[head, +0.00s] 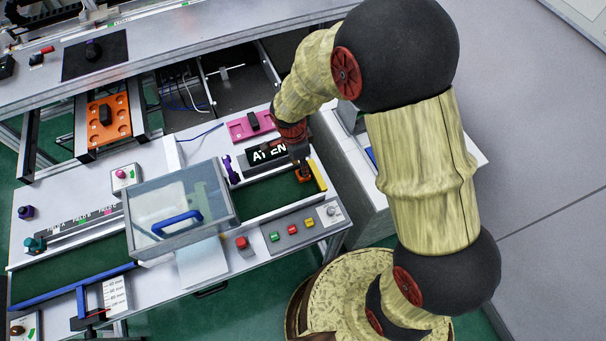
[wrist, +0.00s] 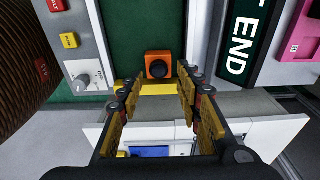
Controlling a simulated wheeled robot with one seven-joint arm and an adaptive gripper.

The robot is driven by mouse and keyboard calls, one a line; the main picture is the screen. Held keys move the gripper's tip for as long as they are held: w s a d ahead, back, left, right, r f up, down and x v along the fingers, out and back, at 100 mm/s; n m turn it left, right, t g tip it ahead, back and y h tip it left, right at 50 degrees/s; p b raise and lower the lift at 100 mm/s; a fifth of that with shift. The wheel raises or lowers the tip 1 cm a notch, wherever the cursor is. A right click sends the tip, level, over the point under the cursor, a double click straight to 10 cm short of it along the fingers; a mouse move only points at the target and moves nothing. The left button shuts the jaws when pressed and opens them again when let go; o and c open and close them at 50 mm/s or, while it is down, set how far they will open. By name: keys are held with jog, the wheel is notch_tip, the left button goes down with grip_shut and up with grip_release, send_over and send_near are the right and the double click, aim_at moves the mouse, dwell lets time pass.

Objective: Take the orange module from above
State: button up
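The orange module (wrist: 159,66), a small block with a dark round knob on top, sits on the green conveyor surface (wrist: 136,28) near a yellow end strip (wrist: 130,86). My gripper (wrist: 160,84) is open, its two fingers spread either side of the module's line, with nothing between them. In the wrist view the module lies just past the fingertips. In the head view my gripper (head: 303,172) points down over the right end of the conveyor, beside the yellow bar (head: 317,175); the module there is mostly hidden by it.
A black END sign (head: 266,152) stands close behind the conveyor, with a pink plate (head: 250,126) beyond. A button panel (head: 292,231) lies in front. A clear-lidded box (head: 180,210) stands left. An orange tray (head: 109,120) is at back left.

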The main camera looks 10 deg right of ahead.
notch_tip(320, 180, down, 5)
jog(key=shift+d+r+b, duration=0.15)
jog(key=shift+r+b, duration=0.05)
jog(key=shift+b, duration=0.3)
jog(key=shift+c, duration=0.9)
jog(key=c, duration=0.6)
